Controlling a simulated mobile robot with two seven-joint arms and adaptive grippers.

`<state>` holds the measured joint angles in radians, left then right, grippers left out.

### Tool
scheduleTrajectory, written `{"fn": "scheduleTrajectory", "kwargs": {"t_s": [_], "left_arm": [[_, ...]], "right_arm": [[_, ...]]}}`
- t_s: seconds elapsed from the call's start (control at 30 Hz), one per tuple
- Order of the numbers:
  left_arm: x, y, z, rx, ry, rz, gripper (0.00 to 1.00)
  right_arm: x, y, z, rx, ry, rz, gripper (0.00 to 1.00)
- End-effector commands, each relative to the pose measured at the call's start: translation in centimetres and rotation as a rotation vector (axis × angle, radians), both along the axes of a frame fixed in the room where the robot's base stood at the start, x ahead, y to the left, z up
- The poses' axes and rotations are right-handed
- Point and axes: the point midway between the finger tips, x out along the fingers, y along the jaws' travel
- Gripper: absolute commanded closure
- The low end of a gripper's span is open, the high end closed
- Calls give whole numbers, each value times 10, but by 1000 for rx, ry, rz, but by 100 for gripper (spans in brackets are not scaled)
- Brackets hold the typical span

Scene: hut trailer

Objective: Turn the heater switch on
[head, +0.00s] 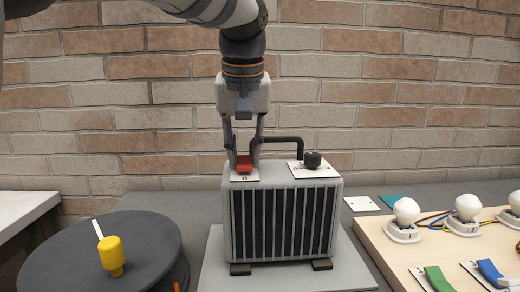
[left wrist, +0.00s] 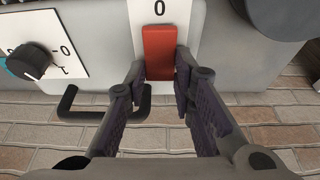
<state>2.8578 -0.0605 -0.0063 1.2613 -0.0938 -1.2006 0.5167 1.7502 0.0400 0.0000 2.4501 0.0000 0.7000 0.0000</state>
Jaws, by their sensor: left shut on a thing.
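The grey heater (head: 283,222) stands upright with a dark vertical grille. On its top left is the red heater switch (head: 244,164), set in a white plate marked 0; it also shows in the left wrist view (left wrist: 160,48). My left gripper (head: 243,158) reaches down from above with its fingers on either side of the switch. In the left wrist view the fingertips (left wrist: 160,72) close around the red rocker. Part of the switch is hidden by the fingers. My right gripper is not in view.
A black knob (head: 312,159) sits on the heater's top right, and a dark handle (head: 285,138) rises behind. A dark round table (head: 60,245) with a yellow object (head: 112,255) is at left. A wooden board (head: 388,243) with bulbs is at right.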

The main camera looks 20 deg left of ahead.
Motion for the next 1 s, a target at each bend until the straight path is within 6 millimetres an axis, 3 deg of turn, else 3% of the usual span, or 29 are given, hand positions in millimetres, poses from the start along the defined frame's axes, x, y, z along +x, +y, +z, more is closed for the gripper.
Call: {"fn": "scheduleTrajectory", "kwargs": {"t_s": [0.3, 0.8, 0.83, 0.9, 1.0], "left_arm": [[13, 4, -12, -132, 264, 1, 100], [10, 3, -6, -162, 315, -4, 100], [10, 3, -6, -162, 314, -5, 75], [10, 3, -6, -162, 314, -5, 59], [10, 4, -6, -161, 313, -4, 57]], "right_arm": [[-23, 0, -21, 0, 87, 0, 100], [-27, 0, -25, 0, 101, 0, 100], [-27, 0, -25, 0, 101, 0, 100], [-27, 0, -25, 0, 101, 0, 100], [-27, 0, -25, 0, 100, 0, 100]]}}
